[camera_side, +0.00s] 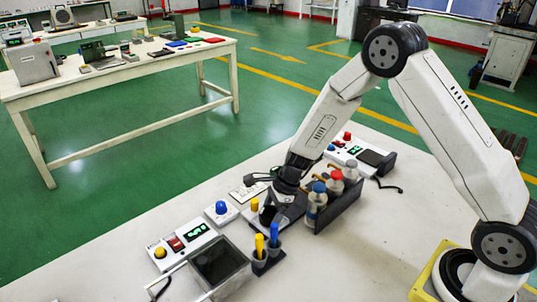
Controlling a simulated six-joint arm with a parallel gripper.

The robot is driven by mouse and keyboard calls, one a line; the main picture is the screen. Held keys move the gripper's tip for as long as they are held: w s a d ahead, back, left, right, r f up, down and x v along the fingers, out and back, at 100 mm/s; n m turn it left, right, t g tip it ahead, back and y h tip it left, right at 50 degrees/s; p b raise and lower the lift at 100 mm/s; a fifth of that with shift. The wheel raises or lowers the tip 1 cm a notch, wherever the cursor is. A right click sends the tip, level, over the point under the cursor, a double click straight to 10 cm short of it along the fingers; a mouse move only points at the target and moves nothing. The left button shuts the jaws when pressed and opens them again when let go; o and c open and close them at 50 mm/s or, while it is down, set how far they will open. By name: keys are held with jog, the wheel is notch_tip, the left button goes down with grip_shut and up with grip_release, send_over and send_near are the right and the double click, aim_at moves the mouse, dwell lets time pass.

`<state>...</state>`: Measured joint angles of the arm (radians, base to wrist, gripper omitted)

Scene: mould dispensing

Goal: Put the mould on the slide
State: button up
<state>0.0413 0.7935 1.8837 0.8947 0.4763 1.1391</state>
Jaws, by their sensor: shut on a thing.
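My gripper (268,212) points down at the middle of the bench, low over a grey flat plate (291,212). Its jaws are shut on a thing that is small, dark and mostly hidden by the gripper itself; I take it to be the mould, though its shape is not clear. The grey plate beneath may be the slide, but I cannot tell for sure. Whether the held thing touches the plate is also unclear.
A dark rack (338,207) of capped bottles stands close right of my gripper. Blue and yellow tools stand in cups (268,259) in front. A dark framed tray (219,263), a button box (184,245) and a blue-button unit (221,212) lie left. The bench's right front is clear.

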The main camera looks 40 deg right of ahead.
jog(key=shift+f, duration=0.15)
dwell(0.7)
jog(key=o, duration=1.1)
jog(key=shift+r, duration=3.5)
jog(key=s+d+r+n+h, duration=0.1)
jog(key=s+r+n, duration=0.1)
jog(key=s+n, duration=0.3)
jog(key=s+d+r+n+h, duration=0.1)
jog(key=s+d+r+n, duration=0.1)
jog(key=s+n, duration=0.4)
jog(key=s+d+r+n+h, duration=0.1)
jog(key=s+r+n+h, duration=0.1)
jog(key=s+n, duration=0.4)
jog(key=shift+s+d+r+n+t, duration=0.1)
jog(key=shift+d+n+t, duration=0.1)
jog(key=shift+n, duration=1.25)
jog(key=shift+d+n+t, duration=0.1)
jog(key=shift+n+t, duration=0.1)
jog(key=shift+n, duration=1.25)
